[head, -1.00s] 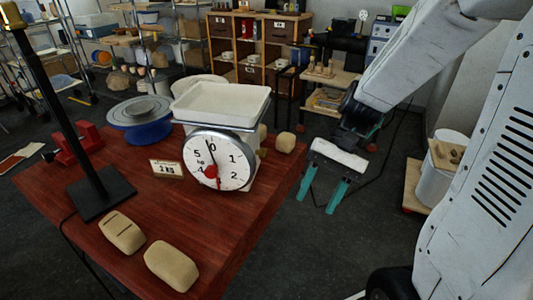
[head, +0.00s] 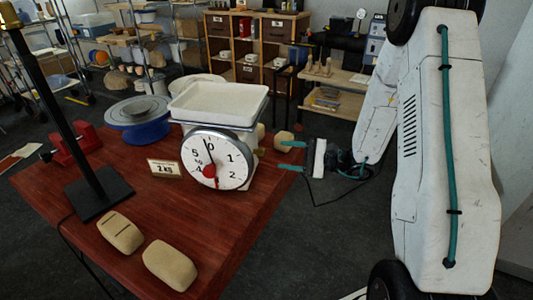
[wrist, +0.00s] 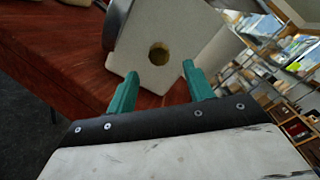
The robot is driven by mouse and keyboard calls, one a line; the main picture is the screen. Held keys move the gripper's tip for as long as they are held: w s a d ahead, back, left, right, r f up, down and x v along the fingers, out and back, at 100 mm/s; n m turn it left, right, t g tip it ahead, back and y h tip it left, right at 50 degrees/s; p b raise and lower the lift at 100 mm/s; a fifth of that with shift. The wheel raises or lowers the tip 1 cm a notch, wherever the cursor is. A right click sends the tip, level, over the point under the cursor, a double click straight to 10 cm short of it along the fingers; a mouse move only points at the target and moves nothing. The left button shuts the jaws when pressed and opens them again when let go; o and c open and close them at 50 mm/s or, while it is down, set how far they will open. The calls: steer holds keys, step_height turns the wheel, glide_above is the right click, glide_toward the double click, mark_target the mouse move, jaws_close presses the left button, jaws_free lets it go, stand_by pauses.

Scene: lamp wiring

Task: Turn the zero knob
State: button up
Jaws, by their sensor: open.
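The white kitchen scale (head: 217,155) stands on the red-brown table with a white tray (head: 218,101) on top. Its dial needle points slightly left of the 0. The round brass zero knob (wrist: 159,54) is on the scale's pale side face, and it shows small in the head view (head: 260,151). My gripper (head: 280,155) is open and empty, its teal fingers pointing left toward that side of the scale. In the wrist view the gripper (wrist: 160,69) has the knob ahead, roughly centred between the fingertips. Whether the fingertips flank the knob cannot be told; I see no contact.
A tan lump (head: 284,141) sits at the table edge behind my upper finger. Two more lie in front (head: 170,264). A "2 kg" card (head: 164,168), a black stand (head: 100,192) and a blue round base (head: 148,131) are left of the scale.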

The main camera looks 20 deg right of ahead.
mark_target(260, 152)
steer(key=x, duration=0.6)
steer(key=shift+w+a, duration=0.15)
steer(key=shift+a, duration=0.2)
steer(key=c, duration=1)
